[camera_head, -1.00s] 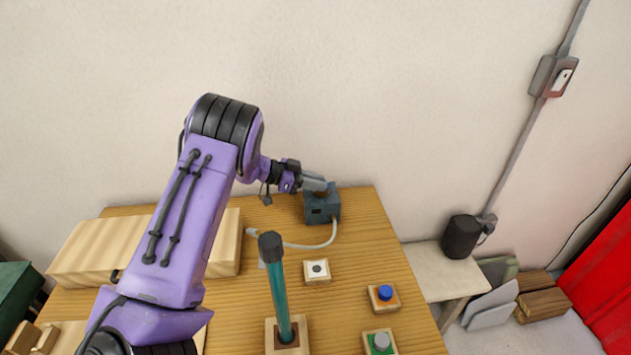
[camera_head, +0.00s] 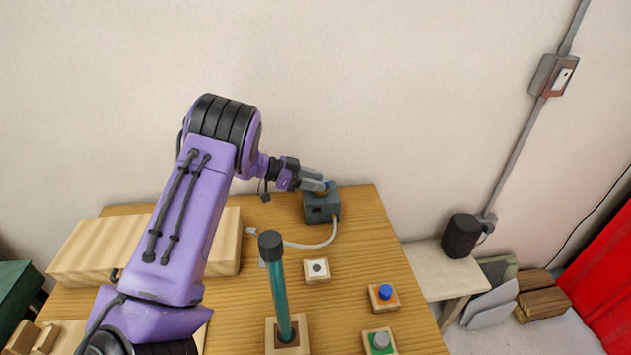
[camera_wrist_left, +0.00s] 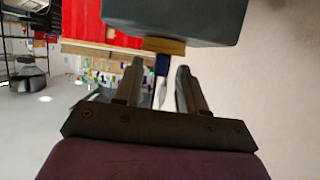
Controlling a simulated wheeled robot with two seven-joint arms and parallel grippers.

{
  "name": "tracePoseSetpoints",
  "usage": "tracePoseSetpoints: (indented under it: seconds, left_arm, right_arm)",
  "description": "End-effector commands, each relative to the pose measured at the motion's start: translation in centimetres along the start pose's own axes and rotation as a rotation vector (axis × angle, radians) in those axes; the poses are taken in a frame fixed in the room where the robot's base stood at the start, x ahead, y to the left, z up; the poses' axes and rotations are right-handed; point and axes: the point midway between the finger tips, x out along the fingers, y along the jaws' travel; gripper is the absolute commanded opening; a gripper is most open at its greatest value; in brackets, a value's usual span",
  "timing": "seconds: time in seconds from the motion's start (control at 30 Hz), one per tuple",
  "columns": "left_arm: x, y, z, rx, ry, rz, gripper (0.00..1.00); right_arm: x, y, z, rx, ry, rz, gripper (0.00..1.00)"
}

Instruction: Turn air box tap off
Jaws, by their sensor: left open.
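The air box (camera_head: 321,205) is a small dark blue-grey box at the back of the wooden table, with a pale hose running from it. It also shows at the top of the left wrist view (camera_wrist_left: 185,18). Its tap has a brass-coloured base (camera_wrist_left: 164,46) and a blue handle (camera_wrist_left: 162,66). In the head view a bit of blue (camera_head: 329,186) shows at the fingertips. My left gripper (camera_wrist_left: 159,75) is open, with the blue handle between its fingertips; I cannot tell whether either finger touches it. My right gripper is not in view.
A teal rod (camera_head: 280,290) with a dark cap stands upright in a wooden base. Small blocks with a white top (camera_head: 317,269), a blue button (camera_head: 385,295) and a grey button (camera_head: 381,340) sit nearby. Pale wooden blocks (camera_head: 90,250) lie at left. The wall is close behind.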

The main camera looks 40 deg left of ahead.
Motion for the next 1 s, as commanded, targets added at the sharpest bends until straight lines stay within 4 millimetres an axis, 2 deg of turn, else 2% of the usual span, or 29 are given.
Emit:
tracePoseSetpoints:
  seconds: [0.3, 0.43, 0.6, 1.0]
  left_arm:
    - [-7.0, -0.1, 0.2, 0.000, 0.003, -0.004, 0.40]
    - [-9.1, -0.1, 0.2, -0.001, 0.003, -0.002, 0.40]
    - [-10.1, 0.0, 0.1, 0.000, 0.001, -0.001, 0.40]
    - [-10.0, 0.0, 0.0, -0.001, 0.001, -0.001, 0.40]
  right_arm:
    - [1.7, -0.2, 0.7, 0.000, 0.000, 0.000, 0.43]
    - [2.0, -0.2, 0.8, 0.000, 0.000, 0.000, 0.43]
    - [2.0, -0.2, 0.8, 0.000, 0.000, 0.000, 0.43]
    - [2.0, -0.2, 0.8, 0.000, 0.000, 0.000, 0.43]
